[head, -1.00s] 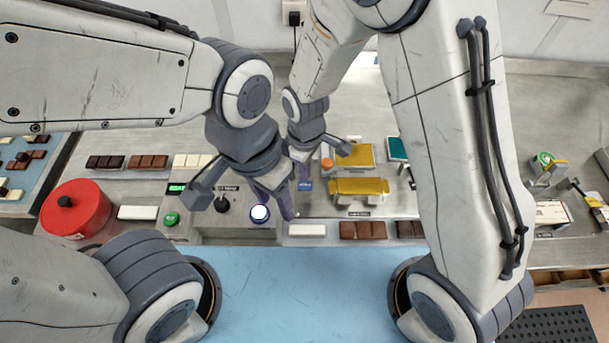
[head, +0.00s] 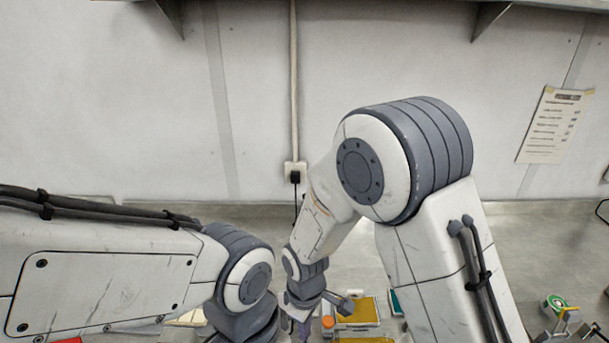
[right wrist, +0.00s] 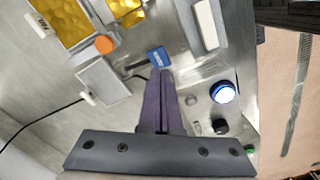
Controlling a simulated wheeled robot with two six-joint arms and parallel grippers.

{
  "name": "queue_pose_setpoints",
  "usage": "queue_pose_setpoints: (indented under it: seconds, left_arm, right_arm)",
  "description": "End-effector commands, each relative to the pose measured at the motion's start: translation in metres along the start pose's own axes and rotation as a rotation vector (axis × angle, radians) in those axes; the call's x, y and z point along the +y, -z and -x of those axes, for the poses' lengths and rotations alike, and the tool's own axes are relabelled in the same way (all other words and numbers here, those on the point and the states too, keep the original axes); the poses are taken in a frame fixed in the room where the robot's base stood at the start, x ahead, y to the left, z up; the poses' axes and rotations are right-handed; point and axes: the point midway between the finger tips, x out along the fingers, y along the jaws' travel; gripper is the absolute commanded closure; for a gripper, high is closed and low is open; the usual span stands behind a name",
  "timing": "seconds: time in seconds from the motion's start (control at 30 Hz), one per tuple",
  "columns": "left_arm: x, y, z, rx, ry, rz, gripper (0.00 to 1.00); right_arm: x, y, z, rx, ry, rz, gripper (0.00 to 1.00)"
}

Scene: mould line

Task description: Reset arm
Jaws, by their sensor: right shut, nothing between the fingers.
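My right arm bends over at its elbow in the head view, and its wrist hangs down near the lower middle. My right gripper (head: 303,328) shows at the bottom edge there, partly cut off. In the right wrist view its purple fingers (right wrist: 160,80) are together with nothing between them. They point toward a small blue tag (right wrist: 157,56) above a metal surface; I cannot tell the gap. My left arm comes in from the left in the head view, its wrist at the bottom edge. The left gripper's fingers are out of frame.
Yellow moulds (head: 358,311) and an orange knob (head: 327,321) lie beside my right gripper. The right wrist view shows a lit blue-white button (right wrist: 223,92), a black knob (right wrist: 220,126) and a white bar (right wrist: 206,22). A wall (head: 270,80) with a socket (head: 294,171) stands behind.

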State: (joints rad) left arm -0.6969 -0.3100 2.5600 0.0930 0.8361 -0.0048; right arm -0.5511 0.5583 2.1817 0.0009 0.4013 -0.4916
Motion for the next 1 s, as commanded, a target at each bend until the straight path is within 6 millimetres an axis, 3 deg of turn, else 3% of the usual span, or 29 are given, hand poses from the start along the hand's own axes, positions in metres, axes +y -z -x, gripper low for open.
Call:
queue_pose_setpoints:
  seconds: [0.23,0.4,0.6,0.77,1.0]
  left_arm:
    - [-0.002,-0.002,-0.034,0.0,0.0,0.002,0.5]
    - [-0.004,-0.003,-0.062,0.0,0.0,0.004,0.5]
    - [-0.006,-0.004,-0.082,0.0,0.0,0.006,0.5]
    - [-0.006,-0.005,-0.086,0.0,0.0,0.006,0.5]
    - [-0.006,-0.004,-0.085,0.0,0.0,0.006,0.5]
  right_arm:
    - [-0.031,-0.021,0.036,0.032,0.002,-0.118,1.0]
    - [-0.069,-0.061,0.063,0.053,0.022,-0.25,1.0]
    - [-0.102,-0.104,0.074,0.067,0.048,-0.362,1.0]
    - [-0.113,-0.119,0.077,0.067,0.059,-0.401,1.0]
    - [-0.114,-0.121,0.078,0.065,0.061,-0.408,1.0]
